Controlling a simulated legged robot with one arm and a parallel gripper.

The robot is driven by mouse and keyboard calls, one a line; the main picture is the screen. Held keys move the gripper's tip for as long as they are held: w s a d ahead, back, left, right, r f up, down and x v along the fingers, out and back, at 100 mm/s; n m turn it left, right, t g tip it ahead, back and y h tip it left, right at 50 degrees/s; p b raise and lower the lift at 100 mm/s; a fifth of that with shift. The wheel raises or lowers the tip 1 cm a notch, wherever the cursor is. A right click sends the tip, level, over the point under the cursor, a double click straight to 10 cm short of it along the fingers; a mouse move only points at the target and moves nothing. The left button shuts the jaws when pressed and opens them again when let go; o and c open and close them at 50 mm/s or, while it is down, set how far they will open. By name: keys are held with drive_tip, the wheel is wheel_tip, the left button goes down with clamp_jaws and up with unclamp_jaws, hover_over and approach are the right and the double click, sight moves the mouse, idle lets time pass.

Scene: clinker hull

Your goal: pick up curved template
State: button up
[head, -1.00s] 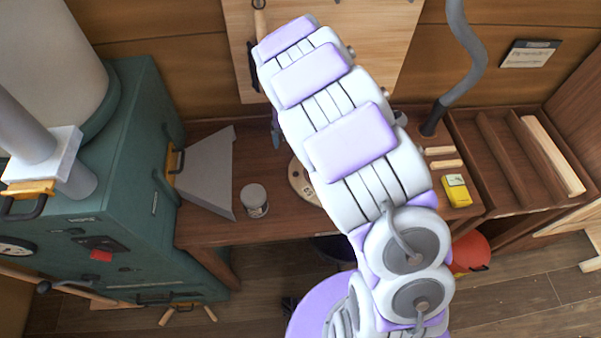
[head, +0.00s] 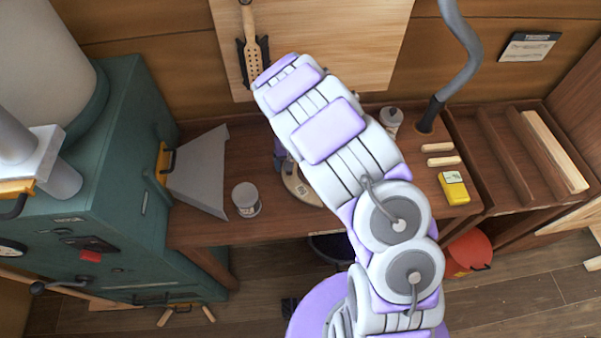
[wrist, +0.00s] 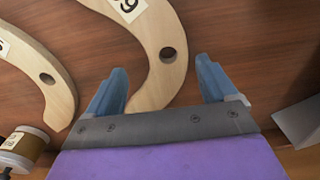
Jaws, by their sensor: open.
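A pale wooden curved template (wrist: 165,30) with a dark hole and a numbered label lies flat on the brown bench in the wrist view. My gripper (wrist: 160,78) is open above the bench, its two blue fingers spread. The template's near end shows between them, close to the left finger; I cannot tell whether they touch. A second curved template (wrist: 45,75), also with a hole and label, lies to the left. In the head view, part of a pale template (head: 300,188) shows on the bench; my arm hides the rest.
A jar (wrist: 25,145) stands at lower left in the wrist view. In the head view, a white jar (head: 246,198) and a grey metal chute (head: 203,172) are at left. A yellow box (head: 453,187), wooden pieces (head: 440,160) and a grey hose (head: 462,60) are at right.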

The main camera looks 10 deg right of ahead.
sight(288, 174)
wheel_tip(288, 174, down, 3)
drive_tip(key=shift+s+r, duration=0.1)
drive_tip(key=shift+a+f, duration=0.2)
drive_tip(key=shift+a, duration=0.85)
drive_tip(key=shift+c, duration=1.4)
drive_tip(key=shift+d+r, duration=0.1)
drive_tip(key=shift+d, duration=0.75)
drive_tip(key=c, duration=0.5)
drive_tip(key=shift+c, duration=1.4)
drive_tip(key=shift+a, duration=0.55)
drive_tip(key=shift+c, duration=1.1)
